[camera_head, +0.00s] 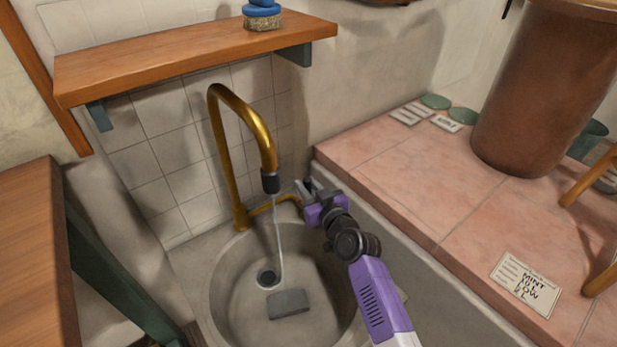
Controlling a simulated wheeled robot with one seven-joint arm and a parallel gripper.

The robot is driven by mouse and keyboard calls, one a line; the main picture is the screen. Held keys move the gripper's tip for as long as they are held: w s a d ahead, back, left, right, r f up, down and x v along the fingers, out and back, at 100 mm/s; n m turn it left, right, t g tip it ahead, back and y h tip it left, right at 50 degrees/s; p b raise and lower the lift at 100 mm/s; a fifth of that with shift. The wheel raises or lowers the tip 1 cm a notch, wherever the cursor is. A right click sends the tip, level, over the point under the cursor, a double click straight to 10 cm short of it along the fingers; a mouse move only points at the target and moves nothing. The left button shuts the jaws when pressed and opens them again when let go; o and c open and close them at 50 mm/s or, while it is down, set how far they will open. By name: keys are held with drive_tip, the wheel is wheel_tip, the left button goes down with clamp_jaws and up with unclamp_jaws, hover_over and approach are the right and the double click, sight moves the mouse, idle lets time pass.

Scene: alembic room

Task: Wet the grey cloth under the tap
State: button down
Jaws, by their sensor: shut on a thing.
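The grey cloth (288,304) lies as a flat grey block on the bottom of the round stone basin (225,296), just in front of the drain (268,278). The brass tap (213,130) arches over the basin, and a thin stream of water (278,240) runs from its dark spout. The stream comes down between the drain and the cloth's back edge; I cannot tell whether it touches the cloth. My gripper (304,191) is above the basin's back right rim, shut at the end of the tap's brass lever (268,205). Its fingertips are small and partly hidden.
A wooden shelf (180,58) with a blue-topped brush (262,15) hangs above the tap. A pink tiled counter (430,190) on the right bears a large brown pot (540,85) and a handwritten card (526,283). A wooden top (30,240) stands at the left.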

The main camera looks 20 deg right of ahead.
drive_tip(key=shift+w+a+r+g+p, duration=0.1)
drive_tip(key=shift+w+r+g+p, duration=0.15)
drive_tip(key=shift+p, duration=0.6)
drive_tip(key=shift+f+p, duration=0.15)
drive_tip(key=shift+p, duration=0.15)
drive_tip(key=c, duration=1.2)
unclamp_jaws()
drive_tip(key=shift+f, duration=0.1)
drive_tip(key=shift+c, duration=0.2)
drive_tip(key=shift+p+v, duration=1.1)
drive_tip(key=shift+v, duration=2.8)
